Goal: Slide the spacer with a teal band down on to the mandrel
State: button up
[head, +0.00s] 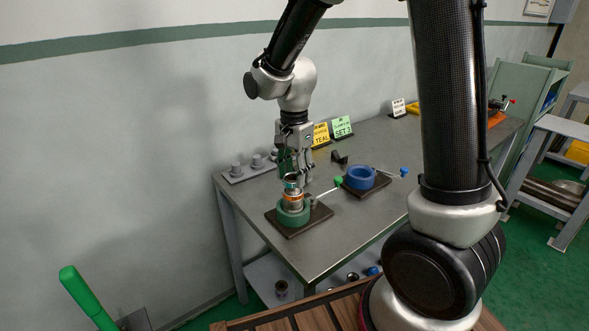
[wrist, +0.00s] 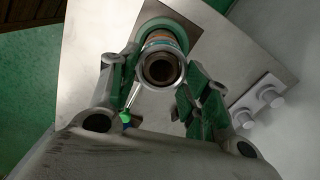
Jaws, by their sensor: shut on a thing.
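My gripper (head: 293,178) is above the green pipe vise (head: 292,216), near the table's left front corner. It is shut on the spacer with a teal band (head: 291,183). In the wrist view the spacer (wrist: 161,58) sits between the two fingers, its round end facing the camera. Directly below it in the head view is a metal piece with an orange band (head: 292,198), standing in the green vise. The spacer looks upright and in line with this stack. The mandrel is not clearly visible, and I cannot tell whether the spacer is around it.
A blue vise (head: 361,178) stands to the right on its dark base. The green-tipped handle (head: 338,181) lies close to my gripper's right. A grey rack with pegs (head: 247,170) is at the left back. Yellow (head: 321,134) and green (head: 342,127) signs stand behind.

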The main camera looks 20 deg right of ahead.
aim_at(294, 176)
jog(key=shift+f, duration=1.2)
jog(key=o, duration=1)
jog(key=shift+o, duration=0.2)
jog(key=shift+r, duration=0.1)
notch_tip(294, 176, up, 12)
